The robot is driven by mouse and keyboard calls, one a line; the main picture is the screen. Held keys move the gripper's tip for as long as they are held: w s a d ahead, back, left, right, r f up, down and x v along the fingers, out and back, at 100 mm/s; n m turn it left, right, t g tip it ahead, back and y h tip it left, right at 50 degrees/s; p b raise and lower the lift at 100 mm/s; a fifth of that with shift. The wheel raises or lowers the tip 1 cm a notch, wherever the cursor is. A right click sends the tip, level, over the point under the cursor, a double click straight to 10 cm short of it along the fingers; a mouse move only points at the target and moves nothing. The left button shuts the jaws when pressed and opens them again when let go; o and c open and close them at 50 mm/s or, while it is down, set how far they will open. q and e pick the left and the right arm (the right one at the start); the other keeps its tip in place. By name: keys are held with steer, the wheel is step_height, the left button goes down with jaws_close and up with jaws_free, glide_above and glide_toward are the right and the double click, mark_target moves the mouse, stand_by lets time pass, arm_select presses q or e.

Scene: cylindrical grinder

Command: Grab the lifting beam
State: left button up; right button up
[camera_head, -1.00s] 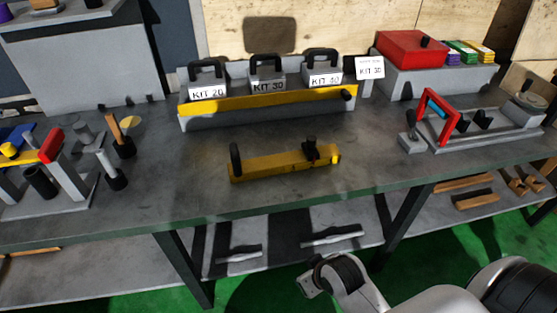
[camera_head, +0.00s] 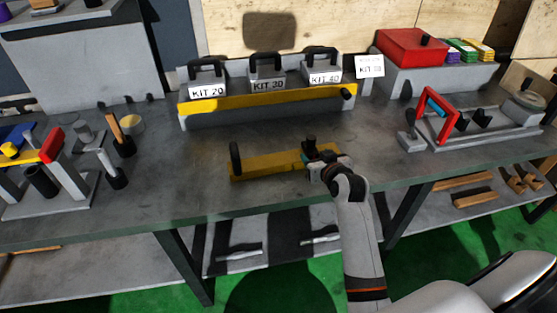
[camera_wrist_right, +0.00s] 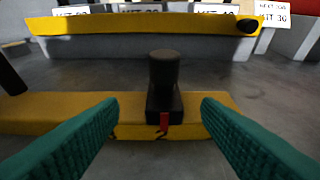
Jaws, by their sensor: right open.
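The lifting beam (camera_head: 265,167) is a yellow bar lying on the grey workbench. It has a black upright handle (camera_head: 235,159) at its left end and a black knob on a block (camera_head: 310,148) near its right end. My right gripper (camera_head: 313,167) is at the beam's right end and hides part of it. In the right wrist view, its two green fingers (camera_wrist_right: 158,135) are open on either side of the black knob and block (camera_wrist_right: 164,85), apart from it, with the yellow beam (camera_wrist_right: 60,113) behind. My left gripper is not in view.
Behind the beam stands a grey rack with a yellow front rail (camera_head: 265,100) holding several labelled kit boxes. A fixture with a red frame (camera_head: 437,115) stands right; tools and holders (camera_head: 50,180) stand left. The bench between is clear.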

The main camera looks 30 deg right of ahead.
mark_target(312, 150)
steer(key=shift+x, duration=2.7)
steer(key=shift+d, duration=0.15)
jaws_close()
steer(key=shift+r, duration=0.1)
